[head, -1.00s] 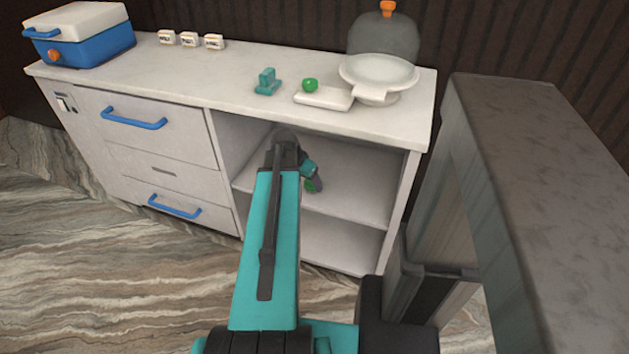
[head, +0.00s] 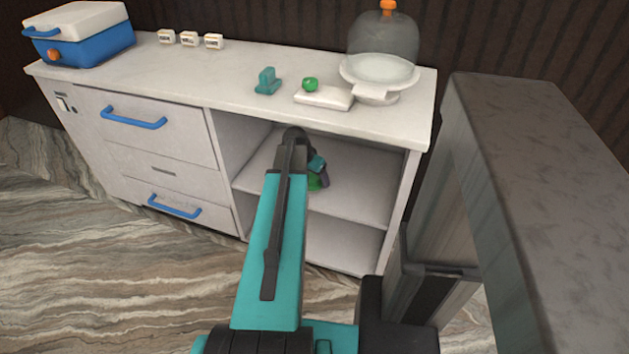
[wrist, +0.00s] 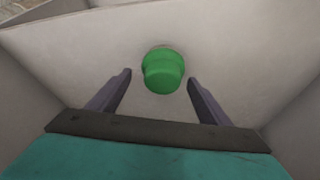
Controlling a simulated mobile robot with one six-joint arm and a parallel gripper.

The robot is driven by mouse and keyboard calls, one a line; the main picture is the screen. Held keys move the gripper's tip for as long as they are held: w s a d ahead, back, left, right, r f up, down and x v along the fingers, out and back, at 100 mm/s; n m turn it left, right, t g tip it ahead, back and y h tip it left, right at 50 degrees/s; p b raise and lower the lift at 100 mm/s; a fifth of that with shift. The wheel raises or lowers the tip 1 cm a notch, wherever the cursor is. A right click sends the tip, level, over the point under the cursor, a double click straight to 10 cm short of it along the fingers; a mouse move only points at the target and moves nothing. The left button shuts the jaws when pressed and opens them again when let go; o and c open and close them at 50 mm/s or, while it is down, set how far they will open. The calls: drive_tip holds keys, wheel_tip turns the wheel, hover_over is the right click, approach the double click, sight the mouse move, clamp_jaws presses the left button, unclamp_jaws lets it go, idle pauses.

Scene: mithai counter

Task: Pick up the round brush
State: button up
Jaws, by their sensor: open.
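A green round-topped object (wrist: 164,70), which looks like the round brush, stands on the pale shelf in the wrist view. Part of it also shows in the head view as a green patch (head: 316,183) on the cabinet's middle shelf, beside the end of my arm. My gripper (wrist: 160,78) is open, with its two dark fingers apart on either side of the green object and nearer to the camera. No contact with it is visible. In the head view my arm hides most of the gripper.
The open cabinet bay has side walls, a middle shelf (head: 362,200) and the countertop (head: 225,75) above. On top are a teal stand (head: 267,81), a white scale-like block (head: 323,98) with a green knob, a glass dome (head: 383,45) and a blue cooler (head: 85,45).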

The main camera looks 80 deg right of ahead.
drive_tip(key=shift+d+f, duration=0.15)
drive_tip(key=shift+f, duration=0.3)
drive_tip(key=c, duration=1.1)
drive_tip(key=shift+c, duration=0.2)
drive_tip(key=shift+r, duration=0.2)
drive_tip(key=shift+r, duration=0.55)
drive_tip(key=w+a+p, duration=0.3)
drive_tip(key=w+a, duration=0.4)
drive_tip(key=a, duration=0.6)
drive_tip(key=shift+a+r, duration=0.15)
drive_tip(key=shift+a, duration=0.05)
